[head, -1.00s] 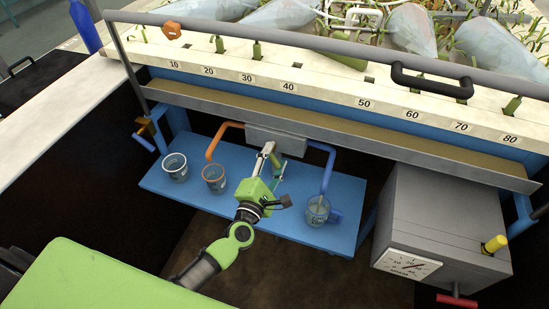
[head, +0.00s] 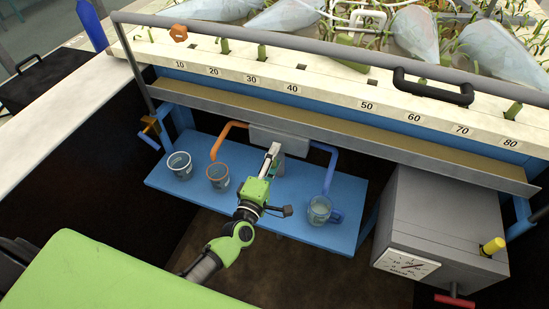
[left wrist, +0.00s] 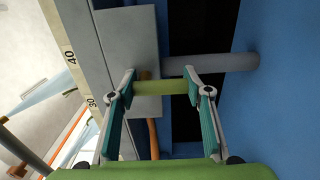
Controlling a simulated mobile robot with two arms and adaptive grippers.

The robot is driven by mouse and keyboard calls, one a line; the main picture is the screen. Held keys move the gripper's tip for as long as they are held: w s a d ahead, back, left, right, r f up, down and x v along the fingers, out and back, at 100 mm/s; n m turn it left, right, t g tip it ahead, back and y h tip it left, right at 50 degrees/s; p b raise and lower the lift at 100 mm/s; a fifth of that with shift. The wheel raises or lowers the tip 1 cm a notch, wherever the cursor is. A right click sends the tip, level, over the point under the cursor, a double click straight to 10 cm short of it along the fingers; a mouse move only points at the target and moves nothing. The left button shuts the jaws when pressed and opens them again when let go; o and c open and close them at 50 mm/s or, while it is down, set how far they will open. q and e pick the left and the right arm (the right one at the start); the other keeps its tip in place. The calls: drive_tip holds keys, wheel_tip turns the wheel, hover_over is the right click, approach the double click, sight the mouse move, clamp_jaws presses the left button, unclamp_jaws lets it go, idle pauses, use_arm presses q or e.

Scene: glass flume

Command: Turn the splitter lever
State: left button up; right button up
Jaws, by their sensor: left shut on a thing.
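The splitter is a grey box (head: 292,140) under the flume's front rail, with an orange pipe (head: 221,137) on its left and a blue pipe (head: 330,172) on its right. Its green lever (left wrist: 158,88) shows in the left wrist view, spanning between my fingers. My left gripper (head: 274,158) is at the front of the box, shut on the lever; it also shows in the left wrist view (left wrist: 162,96). In the head view the gripper mostly hides the lever. My right gripper is not in view.
Two cups, one grey (head: 180,165) and one orange-rimmed (head: 217,177), stand left of my arm on the blue shelf (head: 275,222). A clear cup (head: 320,210) stands under the blue pipe. A grey cabinet with a dial (head: 407,263) is at the right.

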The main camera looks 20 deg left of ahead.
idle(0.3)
use_arm(q)
drive_tip(key=o, duration=1.1)
drive_tip(key=s, duration=1.2)
drive_tip(key=shift+a, duration=0.15)
